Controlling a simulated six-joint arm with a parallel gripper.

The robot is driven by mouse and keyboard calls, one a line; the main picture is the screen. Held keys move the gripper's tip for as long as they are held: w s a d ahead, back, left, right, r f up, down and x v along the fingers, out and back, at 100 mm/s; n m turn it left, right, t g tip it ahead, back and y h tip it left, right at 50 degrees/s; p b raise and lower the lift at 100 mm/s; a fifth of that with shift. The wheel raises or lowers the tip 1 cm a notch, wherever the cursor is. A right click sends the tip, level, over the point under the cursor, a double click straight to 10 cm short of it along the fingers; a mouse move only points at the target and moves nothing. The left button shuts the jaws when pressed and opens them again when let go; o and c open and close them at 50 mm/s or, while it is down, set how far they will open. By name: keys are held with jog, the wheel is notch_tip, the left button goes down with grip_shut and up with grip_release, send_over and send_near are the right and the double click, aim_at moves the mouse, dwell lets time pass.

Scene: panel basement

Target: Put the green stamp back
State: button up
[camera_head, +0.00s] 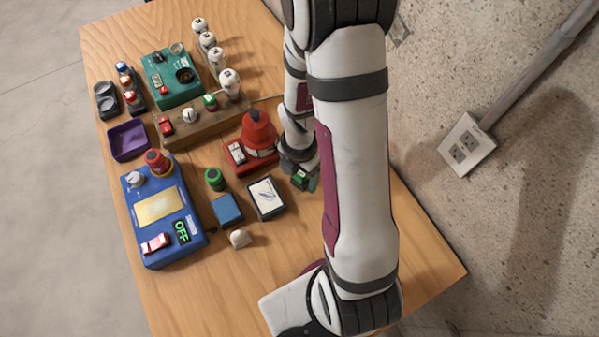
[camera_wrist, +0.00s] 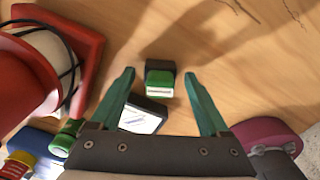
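The green stamp looks to be the small block with a black body, green band and white label (camera_wrist: 160,78). It stands on the wooden table, and part of it shows in the head view (camera_head: 300,178) beside my arm. My gripper (camera_wrist: 158,80) is open above it, one teal finger on each side in the wrist view, with clear gaps. I cannot tell the height of the fingertips. A white pad in a dark frame (camera_head: 266,198) lies close by; it shows partly behind the gripper in the wrist view (camera_wrist: 145,115).
A red base with a large red knob (camera_head: 257,135) stands left of my gripper. A green round piece (camera_head: 215,180), a blue pad (camera_head: 228,210) and a blue panel box (camera_head: 165,212) lie farther left. A purple tray (camera_head: 128,140) is empty. The wall is at right.

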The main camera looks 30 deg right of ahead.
aim_at(299, 173)
notch_tip(299, 173, up, 12)
jog(key=shift+f, duration=0.2)
jog(key=s+a+r+m+y, duration=0.1)
jog(key=s+a+r+m, duration=0.3)
jog(key=m, duration=1)
jog(key=s+a+r+m, duration=0.4)
jog(key=s+m, duration=0.5)
jog(key=m, duration=0.5)
jog(key=shift+s+a+r+y, duration=0.3)
jog(key=shift+s+a+y, duration=0.1)
jog(key=shift+a, duration=0.6)
